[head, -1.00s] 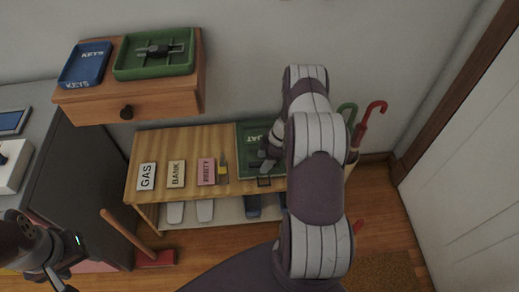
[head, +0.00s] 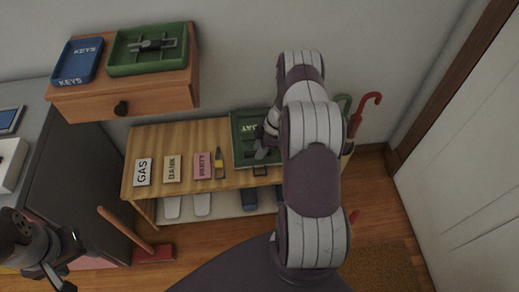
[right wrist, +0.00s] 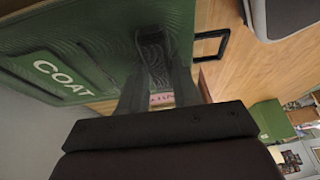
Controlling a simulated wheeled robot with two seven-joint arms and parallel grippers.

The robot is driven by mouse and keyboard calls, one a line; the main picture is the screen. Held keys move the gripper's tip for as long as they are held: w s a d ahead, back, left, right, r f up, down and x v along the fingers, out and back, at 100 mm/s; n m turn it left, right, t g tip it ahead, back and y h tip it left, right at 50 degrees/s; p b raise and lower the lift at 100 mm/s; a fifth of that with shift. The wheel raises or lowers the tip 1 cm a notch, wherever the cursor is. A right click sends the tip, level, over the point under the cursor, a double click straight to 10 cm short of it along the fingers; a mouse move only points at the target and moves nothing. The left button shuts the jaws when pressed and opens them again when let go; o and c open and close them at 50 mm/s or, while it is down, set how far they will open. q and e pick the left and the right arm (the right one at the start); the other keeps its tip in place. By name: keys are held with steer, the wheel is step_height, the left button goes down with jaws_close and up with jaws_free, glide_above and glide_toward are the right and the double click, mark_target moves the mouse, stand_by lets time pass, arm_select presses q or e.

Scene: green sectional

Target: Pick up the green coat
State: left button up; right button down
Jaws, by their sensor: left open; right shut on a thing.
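The green coat piece is a flat green tray-like panel (head: 242,146) with white lettering, at the right end of the wooden bench in the head view. In the right wrist view its face (right wrist: 60,50) reads COAT and fills the upper left. My right gripper (head: 263,153) is shut on its near right edge; the fingers (right wrist: 158,60) overlap the green panel in the wrist view. My right arm hides part of the panel's right side. My left gripper (head: 66,268) is open and empty at the lower left, far from the panel.
The bench (head: 190,140) holds GAS, BANK and PARTY cards (head: 202,166) and a yellow-black tool (head: 219,163). A drawer shelf above carries a blue KEYS tray (head: 78,62) and a green tray (head: 120,66). Umbrellas (head: 368,105) stand right of the bench. A red-headed broom (head: 152,254) is near it.

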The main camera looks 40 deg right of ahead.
step_height(320, 180, up, 2)
steer(key=shift+r, duration=0.2)
steer(key=s+d+r, duration=0.4)
steer(key=d+r, duration=0.2)
steer(key=d, duration=0.4)
steer(key=shift+s+d+r, duration=0.35)
